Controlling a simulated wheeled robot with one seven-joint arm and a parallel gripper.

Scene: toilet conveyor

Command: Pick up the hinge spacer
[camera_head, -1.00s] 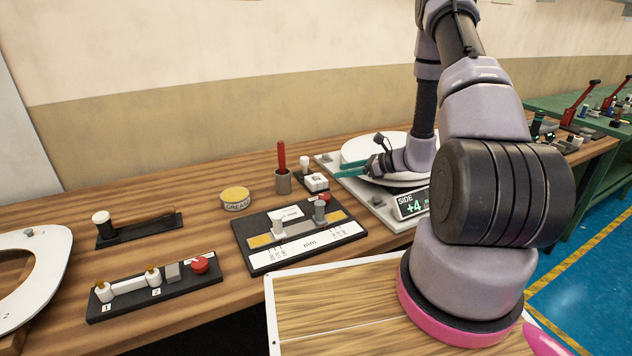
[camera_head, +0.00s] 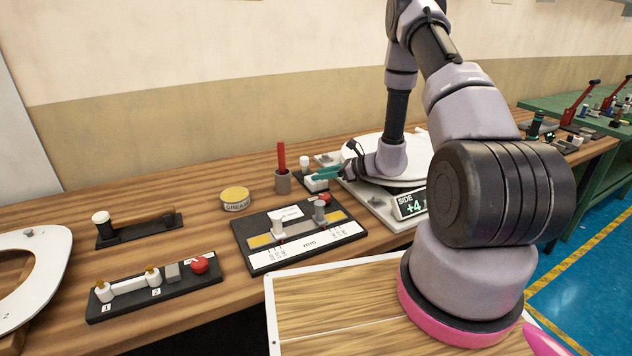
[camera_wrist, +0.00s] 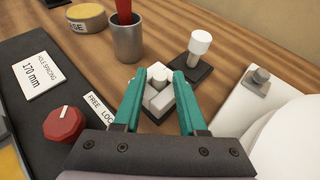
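A small white stepped block on a dark base, apparently the hinge spacer (camera_wrist: 160,99), shows between my fingers in the wrist view. In the head view the spacer (camera_head: 316,184) lies left of the scale. My gripper (camera_wrist: 168,74) has two teal fingers, spread apart with a gap on both sides of the block. In the head view my gripper (camera_head: 326,173) is at the block, partly overlapping it. I cannot tell whether the fingers are above the block or around it. I see no finger pressed on it.
A white knobbed peg (camera_wrist: 200,42) stands just behind. A metal cup with a red handle (camera_wrist: 126,38) and a grease tin (camera_head: 236,198) are to the left. A gauge board (camera_head: 300,233) with a red knob is close on the left. A toilet seat on a scale (camera_head: 382,203) is on the right.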

